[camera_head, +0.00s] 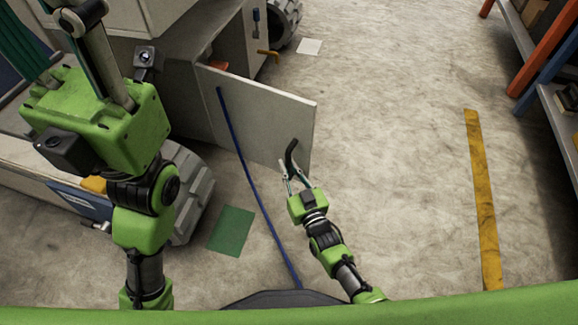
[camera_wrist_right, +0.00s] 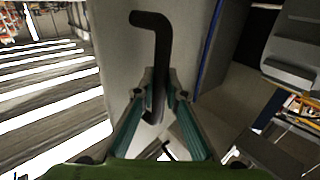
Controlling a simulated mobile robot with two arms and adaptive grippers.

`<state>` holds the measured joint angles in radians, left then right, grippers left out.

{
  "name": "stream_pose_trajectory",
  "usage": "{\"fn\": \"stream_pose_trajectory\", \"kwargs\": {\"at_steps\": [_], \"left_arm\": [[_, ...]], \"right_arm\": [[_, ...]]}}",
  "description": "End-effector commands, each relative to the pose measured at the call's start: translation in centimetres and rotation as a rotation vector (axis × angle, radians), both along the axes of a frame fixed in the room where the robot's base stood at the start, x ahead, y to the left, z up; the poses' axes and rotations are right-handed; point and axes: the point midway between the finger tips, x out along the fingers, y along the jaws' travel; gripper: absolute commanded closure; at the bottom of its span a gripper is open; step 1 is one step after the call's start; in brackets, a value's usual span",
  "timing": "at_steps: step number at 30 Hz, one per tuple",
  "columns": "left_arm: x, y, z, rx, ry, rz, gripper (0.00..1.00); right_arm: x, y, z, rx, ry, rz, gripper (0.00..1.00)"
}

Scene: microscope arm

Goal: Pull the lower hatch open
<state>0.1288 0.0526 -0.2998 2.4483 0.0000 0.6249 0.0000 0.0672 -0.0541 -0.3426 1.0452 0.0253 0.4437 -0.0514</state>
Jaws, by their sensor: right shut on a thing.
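The lower hatch (camera_head: 262,115) is a light grey panel that stands swung out from the grey cabinet (camera_head: 228,52), low over the floor. Its dark bent handle (camera_head: 291,155) is near the free edge, and it fills the middle of the right wrist view (camera_wrist_right: 155,60). My right gripper (camera_head: 291,178) is shut on the handle; in the right wrist view its fingers (camera_wrist_right: 160,95) close around the handle's shaft. My left arm (camera_head: 145,195) rises at the left, with a large green wrist part near the top left; its fingertips cannot be made out.
A blue strip (camera_head: 246,165) runs from the hatch down to the floor. Shelving (camera_head: 545,75) stands at the far right. The floor between hatch and yellow line (camera_head: 480,190) is clear.

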Motion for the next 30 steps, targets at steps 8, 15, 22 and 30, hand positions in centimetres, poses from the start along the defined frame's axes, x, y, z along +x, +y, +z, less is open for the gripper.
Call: {"fn": "stream_pose_trajectory", "kwargs": {"at_steps": [8, 15, 22, 30], "left_arm": [[0.18, -0.07, -0.15, 0.004, 0.006, 0.001, 0.6], [0.21, -0.08, -0.18, 0.004, 0.006, 0.001, 0.6], [0.21, -0.09, -0.17, 0.004, 0.006, 0.001, 0.6], [0.12, -0.03, -0.04, 0.002, 0.0, 0.0, 0.6]], "right_arm": [[0.05, 0.2, 0.12, 0.001, -0.003, 0.002, 1.0], [0.03, 0.28, 0.13, 0.001, -0.003, 0.003, 1.0], [0.04, 0.23, 0.09, 0.001, -0.002, 0.002, 0.72], [0.04, 0.19, 0.33, 0.001, -0.002, 0.002, 0.72]]}}
